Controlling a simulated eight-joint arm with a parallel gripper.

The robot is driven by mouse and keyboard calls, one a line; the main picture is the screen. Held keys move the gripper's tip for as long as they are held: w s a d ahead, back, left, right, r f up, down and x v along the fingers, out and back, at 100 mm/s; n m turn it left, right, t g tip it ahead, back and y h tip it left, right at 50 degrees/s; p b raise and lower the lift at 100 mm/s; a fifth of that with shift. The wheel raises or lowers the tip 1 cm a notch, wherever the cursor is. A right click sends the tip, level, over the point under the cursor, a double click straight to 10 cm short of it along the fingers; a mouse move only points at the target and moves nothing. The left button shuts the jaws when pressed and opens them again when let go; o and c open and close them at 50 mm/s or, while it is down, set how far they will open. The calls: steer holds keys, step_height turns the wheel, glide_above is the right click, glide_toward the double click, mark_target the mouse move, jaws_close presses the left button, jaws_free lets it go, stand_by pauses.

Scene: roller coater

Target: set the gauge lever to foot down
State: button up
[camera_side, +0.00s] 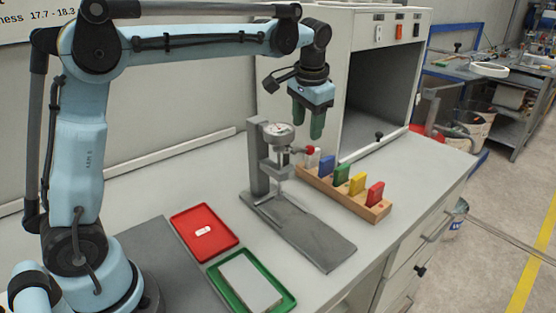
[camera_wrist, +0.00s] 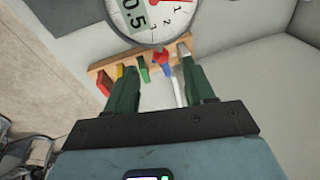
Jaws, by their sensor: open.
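The thickness gauge (camera_side: 258,172) stands on the bench with a round dial (camera_side: 279,133) on a grey column and a long grey base (camera_side: 310,235). Its lever ends in a red knob (camera_side: 309,150) and sticks out to the right, roughly level. I cannot tell whether the foot touches the base. My gripper (camera_side: 308,122) is open and empty, pointing down just above the red knob. In the wrist view my gripper (camera_wrist: 160,68) shows both fingers apart, with the dial (camera_wrist: 152,14) beyond them and the red knob (camera_wrist: 160,57) between the fingertips.
A wooden rack (camera_side: 345,195) with several coloured blocks stands just right of the gauge. A red tray (camera_side: 190,247) with a small white piece and a green tray (camera_side: 222,278) with a grey plate lie in front. An open cabinet (camera_side: 425,75) stands behind.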

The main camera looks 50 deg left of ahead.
mark_target(306, 149)
steer(key=shift+v, duration=2.45)
steer(key=shift+w, duration=0.1)
steer(key=shift+g, duration=0.8)
steer(key=f, duration=0.4)
steer(key=w+a+f, duration=0.1)
steer(key=f, duration=0.6)
steer(key=shift+w+a+f, duration=0.4)
jaws_close()
